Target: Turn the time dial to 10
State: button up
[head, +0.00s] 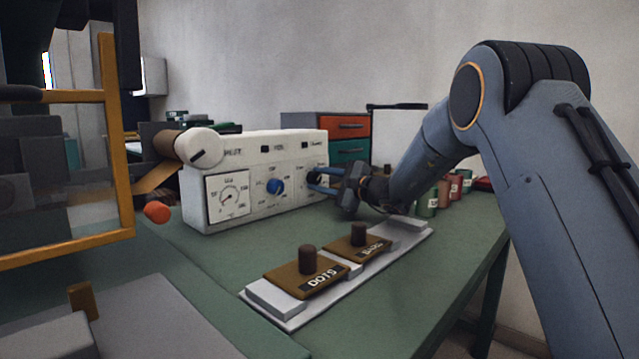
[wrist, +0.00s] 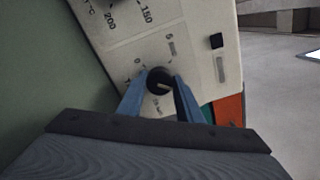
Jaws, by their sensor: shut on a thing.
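The time dial (wrist: 157,76) is a small black knob on the right panel of the white control box (head: 258,150). In the wrist view it has a pale pointer mark, slanting toward the lower right of the picture. My gripper (wrist: 158,88) is shut on the dial, one blue finger on each side. In the head view my gripper (head: 314,180) reaches the box's right panel from the right, and its fingers largely hide the dial.
Brown stamp blocks (head: 308,283) lie on a white tray (head: 420,236) in front. Several cans (head: 428,203) stand behind my arm. A drawer unit (head: 348,127) is behind the box.

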jog(key=o, duration=1)
jog(key=shift+o, duration=0.2)
jog(key=shift+s, duration=0.1)
jog(key=p+v, duration=0.1)
jog(key=v, duration=0.6)
jog(key=shift+s+d, duration=0.2)
jog(key=shift+d, duration=0.15)
